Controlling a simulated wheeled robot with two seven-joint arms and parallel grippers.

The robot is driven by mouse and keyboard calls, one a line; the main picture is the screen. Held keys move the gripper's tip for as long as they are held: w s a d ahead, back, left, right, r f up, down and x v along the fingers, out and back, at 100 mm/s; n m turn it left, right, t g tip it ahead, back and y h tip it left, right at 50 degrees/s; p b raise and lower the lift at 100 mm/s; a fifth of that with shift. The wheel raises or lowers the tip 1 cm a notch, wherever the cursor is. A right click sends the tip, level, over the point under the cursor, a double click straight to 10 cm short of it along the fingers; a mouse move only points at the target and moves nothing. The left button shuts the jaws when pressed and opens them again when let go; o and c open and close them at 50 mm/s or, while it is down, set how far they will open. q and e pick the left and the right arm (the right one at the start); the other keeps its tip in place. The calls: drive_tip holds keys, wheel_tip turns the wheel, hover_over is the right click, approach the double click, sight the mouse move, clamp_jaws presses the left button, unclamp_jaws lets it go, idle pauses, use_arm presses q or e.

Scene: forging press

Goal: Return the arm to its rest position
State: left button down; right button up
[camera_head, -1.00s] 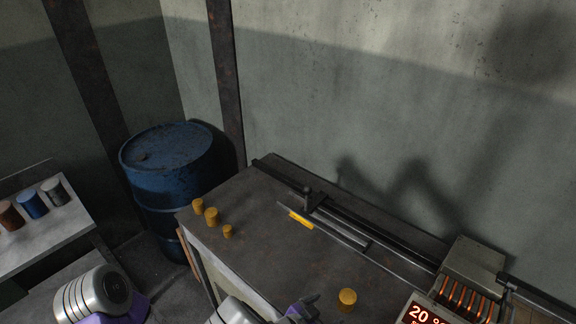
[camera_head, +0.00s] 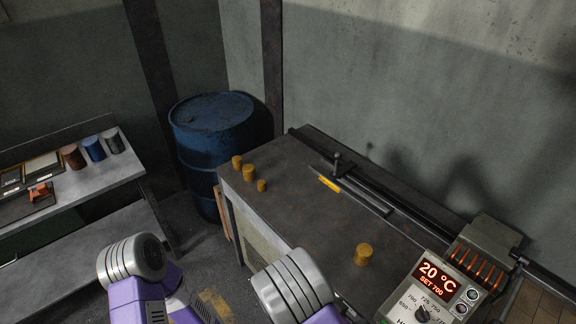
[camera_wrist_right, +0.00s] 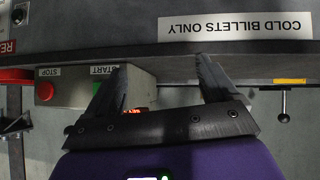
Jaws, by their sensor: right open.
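My right gripper (camera_wrist_right: 163,90) is in the right wrist view, its two dark fingers spread apart with nothing between them. It faces the edge of a grey surface that carries a "COLD BILLETS ONLY" label (camera_wrist_right: 235,26). In the head view, purple and silver links of both my arms stand at the bottom, but neither gripper shows there.
A dark table (camera_head: 310,215) carries several brass billets, one of them a billet (camera_head: 363,254) near the heater (camera_head: 484,250), whose display reads 20 °C. A blue barrel (camera_head: 212,140) stands behind. A side bench (camera_head: 95,190) is at left. The right wrist view shows a control box (camera_wrist_right: 128,88) and red button (camera_wrist_right: 45,91).

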drive_tip(key=s+a+f+n+g+y+b, duration=0.1)
drive_tip(key=s+f+n+y+b, duration=0.15)
drive_tip(key=f, duration=0.35)
drive_tip(key=s+a+f+n+g+y+b, duration=0.1)
drive_tip(key=s+f+g+y, duration=0.2)
drive_tip(key=f, duration=0.4)
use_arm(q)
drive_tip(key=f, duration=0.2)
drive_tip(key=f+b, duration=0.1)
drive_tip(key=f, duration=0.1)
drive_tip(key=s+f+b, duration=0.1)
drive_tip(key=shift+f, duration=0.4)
use_arm(e)
drive_tip(key=s+a+f+n+y, duration=0.2)
drive_tip(key=s+a+n+y, duration=0.1)
drive_tip(key=s+a+y, duration=0.2)
drive_tip(key=shift+s+a+f+g+y, duration=0.2)
drive_tip(key=shift+f+g+y, duration=0.15)
drive_tip(key=shift+y, duration=0.8)
